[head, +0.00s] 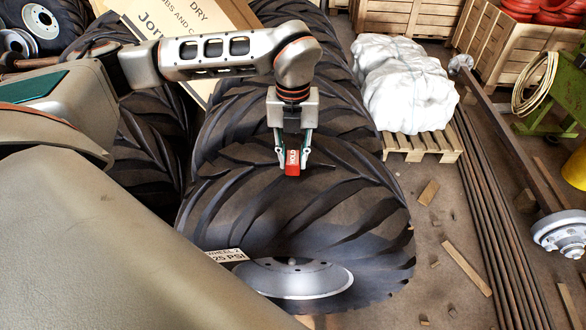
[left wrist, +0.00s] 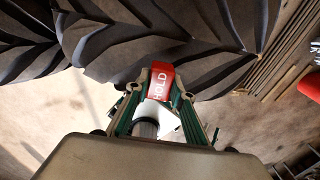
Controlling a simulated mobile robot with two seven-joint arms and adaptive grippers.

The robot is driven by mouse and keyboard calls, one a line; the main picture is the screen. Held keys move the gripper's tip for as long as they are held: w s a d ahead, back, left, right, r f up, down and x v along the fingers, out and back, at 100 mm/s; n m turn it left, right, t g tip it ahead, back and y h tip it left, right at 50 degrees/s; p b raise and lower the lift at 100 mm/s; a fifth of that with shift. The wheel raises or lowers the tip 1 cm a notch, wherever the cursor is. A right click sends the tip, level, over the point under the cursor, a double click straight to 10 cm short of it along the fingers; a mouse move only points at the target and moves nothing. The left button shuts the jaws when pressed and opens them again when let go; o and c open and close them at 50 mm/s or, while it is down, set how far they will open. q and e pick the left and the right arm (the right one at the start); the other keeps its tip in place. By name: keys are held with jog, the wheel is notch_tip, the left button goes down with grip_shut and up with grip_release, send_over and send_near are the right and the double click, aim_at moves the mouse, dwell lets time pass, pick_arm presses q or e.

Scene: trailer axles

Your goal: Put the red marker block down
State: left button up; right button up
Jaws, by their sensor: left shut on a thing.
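The red marker block (head: 292,162) has white "HOLD" lettering and is between the fingers of my left gripper (head: 293,150). The gripper is shut on it, pointing down in the head view over the large black tractor tyre (head: 290,210). In the left wrist view the block (left wrist: 161,82) sits at the fingertips (left wrist: 160,98), with tyre lugs (left wrist: 190,40) behind it. I cannot tell whether the block touches the tyre. My right gripper is not in view.
A grey wheel rim (head: 295,278) and a pressure label (head: 226,256) are at the tyre's near side. White sacks (head: 405,85) lie on a pallet (head: 425,146) to the right. Long steel bars (head: 495,220) and wood scraps (head: 467,268) lie on the floor. Wooden crates (head: 520,55) stand behind.

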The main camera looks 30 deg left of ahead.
aim_at(293, 170)
pick_arm(q)
notch_tip(293, 170, down, 4)
jog(key=shift+r, duration=0.15)
jog(key=shift+f, duration=0.35)
jog(key=shift+f, duration=0.15)
jog(key=o, duration=1.1)
jog(key=shift+o, duration=0.2)
